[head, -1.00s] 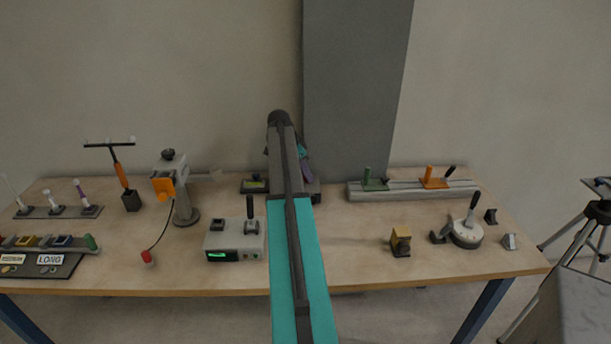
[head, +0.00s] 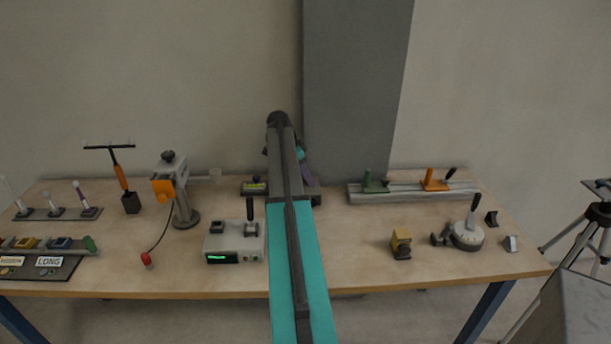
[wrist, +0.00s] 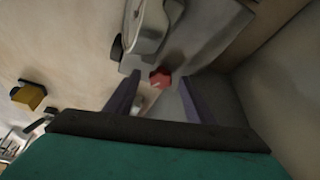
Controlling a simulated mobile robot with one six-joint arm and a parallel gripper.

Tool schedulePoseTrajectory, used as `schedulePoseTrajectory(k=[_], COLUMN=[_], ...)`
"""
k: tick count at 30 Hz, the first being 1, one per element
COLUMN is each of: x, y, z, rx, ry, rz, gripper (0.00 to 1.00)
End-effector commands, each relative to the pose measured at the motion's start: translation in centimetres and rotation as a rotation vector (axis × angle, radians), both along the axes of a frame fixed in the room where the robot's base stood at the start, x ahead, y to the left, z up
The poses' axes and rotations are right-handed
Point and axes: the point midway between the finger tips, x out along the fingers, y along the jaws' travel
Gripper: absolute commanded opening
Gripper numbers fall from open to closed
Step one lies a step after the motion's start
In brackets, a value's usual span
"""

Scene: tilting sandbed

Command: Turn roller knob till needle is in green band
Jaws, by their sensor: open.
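A small red knob (wrist: 160,78) shows in the wrist view beside a grey, rounded body (wrist: 147,28); I take it for the roller knob. My gripper (wrist: 159,87) is open, with one purple finger on each side of the red knob; I cannot tell whether either touches it. In the head view my arm hides most of this spot at the back of the table. A dark block with a yellow-green strip (head: 254,186) shows just left of my arm. I cannot make out a needle or a green band.
A grey box with a green display (head: 234,248) stands left of my arm, with a stand holding an orange part (head: 163,190) behind it. A wall rises behind the table.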

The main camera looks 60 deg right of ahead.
Motion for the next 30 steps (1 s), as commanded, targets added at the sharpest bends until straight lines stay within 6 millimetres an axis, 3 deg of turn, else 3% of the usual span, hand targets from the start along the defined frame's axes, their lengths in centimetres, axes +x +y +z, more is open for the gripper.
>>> schedulePoseTrajectory(k=[8,14,30], x=[0.2,0.6,2.4], y=[0.1,0.6,2.9], z=[0.4,1.8,9.1], rx=[-0.001,-0.002,-0.002], ry=[-0.001,-0.001,-0.002], rz=[0.002,0.002,0.001], gripper=[0.49,0.49,0.49])
